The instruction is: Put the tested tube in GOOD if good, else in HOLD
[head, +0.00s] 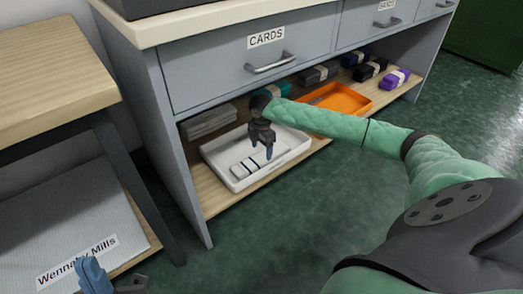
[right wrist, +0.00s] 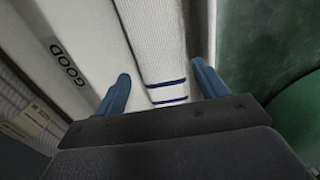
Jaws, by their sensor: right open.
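A white knitted tube with dark blue stripes (head: 247,169) lies in the white tray (head: 218,168) on the low shelf under the CARDS drawer. In the right wrist view the tube (right wrist: 152,45) passes between the fingers, with clear gaps on both sides. The tray wall there reads GOOD (right wrist: 68,60). My right gripper (head: 263,150) is open and points down over the tube. An orange tray (head: 347,99) stands further right on the shelf; no HOLD label can be read. My left gripper (head: 95,278) is partly seen at the bottom left, its jaws unclear.
Several coloured rolled bundles (head: 370,70) lie at the back right. A grey drawer front (head: 210,70) overhangs the shelf. A ribbed panel labelled Wennaby Mills (head: 60,225) is at left. The green floor (head: 240,235) in front is clear.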

